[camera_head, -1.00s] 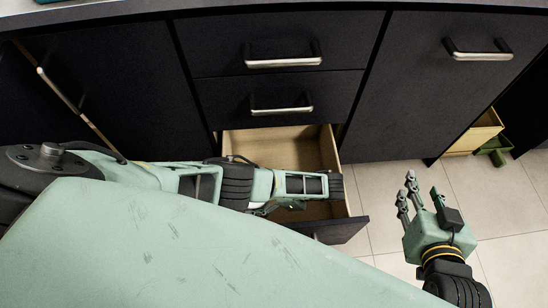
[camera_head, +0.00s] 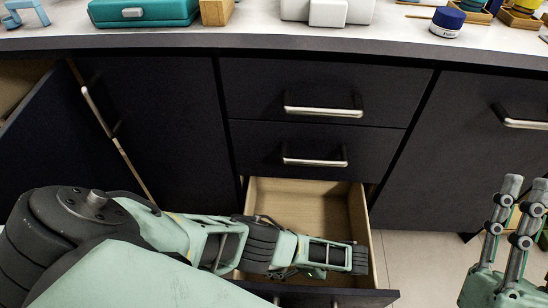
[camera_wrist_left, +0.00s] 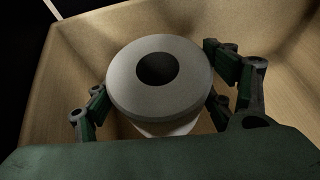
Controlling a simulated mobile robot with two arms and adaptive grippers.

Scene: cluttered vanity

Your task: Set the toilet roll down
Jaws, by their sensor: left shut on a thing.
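The toilet roll (camera_wrist_left: 125,88) is a pale, round roll with a dark core hole, seen from its end in the left wrist view. My left gripper (camera_wrist_left: 160,80) is shut on it, with green fingers on both sides. The roll is within the wooden walls of the open bottom drawer (camera_head: 290,194); whether it touches the drawer floor I cannot tell. In the head view my left arm reaches into this drawer and hides the roll and the fingers. My right gripper (camera_head: 522,215) is at the right edge, empty, with its fingers apart and partly cut off.
Two shut drawers (camera_head: 315,92) with metal handles are above the open one. A cabinet door (camera_head: 45,135) stands open at the left. The counter (camera_head: 270,40) above holds a teal case (camera_head: 145,12), a white object (camera_head: 328,10) and a blue-lidded jar (camera_head: 447,21). Tiled floor (camera_head: 415,262) shows at the right.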

